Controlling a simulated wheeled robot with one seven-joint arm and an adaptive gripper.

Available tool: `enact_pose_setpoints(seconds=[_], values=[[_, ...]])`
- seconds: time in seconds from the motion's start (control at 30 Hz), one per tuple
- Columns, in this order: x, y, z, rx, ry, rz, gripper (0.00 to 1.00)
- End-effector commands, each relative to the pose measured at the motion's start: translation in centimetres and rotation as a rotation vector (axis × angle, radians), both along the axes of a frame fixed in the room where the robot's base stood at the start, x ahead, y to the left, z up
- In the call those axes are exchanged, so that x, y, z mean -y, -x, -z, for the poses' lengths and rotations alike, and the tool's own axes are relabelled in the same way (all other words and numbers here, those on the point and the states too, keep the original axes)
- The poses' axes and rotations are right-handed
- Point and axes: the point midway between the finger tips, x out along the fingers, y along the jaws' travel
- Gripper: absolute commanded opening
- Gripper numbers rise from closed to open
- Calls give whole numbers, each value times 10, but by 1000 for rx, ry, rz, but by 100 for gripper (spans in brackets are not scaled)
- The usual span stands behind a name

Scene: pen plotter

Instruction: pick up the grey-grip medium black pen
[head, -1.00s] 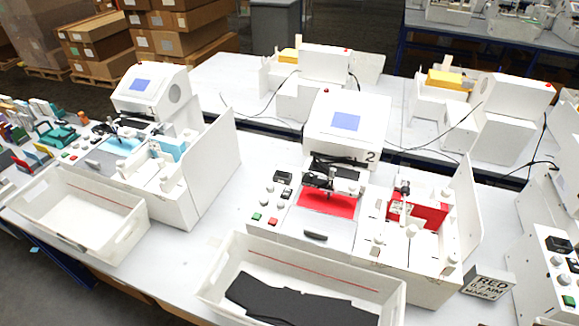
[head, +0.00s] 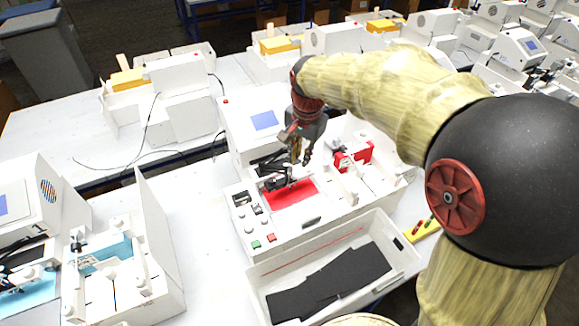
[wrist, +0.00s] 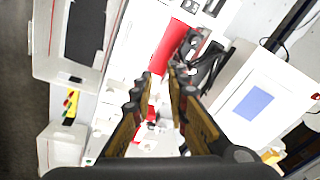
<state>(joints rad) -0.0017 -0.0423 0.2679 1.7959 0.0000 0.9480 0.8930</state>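I cannot make out a grey-grip medium black pen in either view. My gripper (head: 302,152) hangs over the right part of the plotter (head: 285,225) with the red bed, between its pen carriage (head: 274,181) and the red block (head: 354,155). In the wrist view the two fingers of my gripper (wrist: 162,76) stand apart with a gap between the tips, and nothing is seen held. The red bed (wrist: 172,48) lies beyond the tips, and the dark carriage (wrist: 192,42) is beside it. The fingers hide part of the plotter's right section.
A white bin (head: 400,250) with black sheets stands in front of the plotter. A yellow holder (head: 428,230) with small red and green items lies to its right. Another plotter (head: 128,285) with a blue block stands at the left. Bare white table (head: 200,215) lies between.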

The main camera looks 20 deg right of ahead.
Motion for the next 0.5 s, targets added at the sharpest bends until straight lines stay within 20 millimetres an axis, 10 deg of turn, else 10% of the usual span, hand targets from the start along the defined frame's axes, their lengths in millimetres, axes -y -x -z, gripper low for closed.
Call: enact_pose_setpoints(seconds=[0.2, 0.5], values=[[0, -67, 37, -103, -32, 269, 16], [0, -103, 80, -165, -41, 469, 16]])
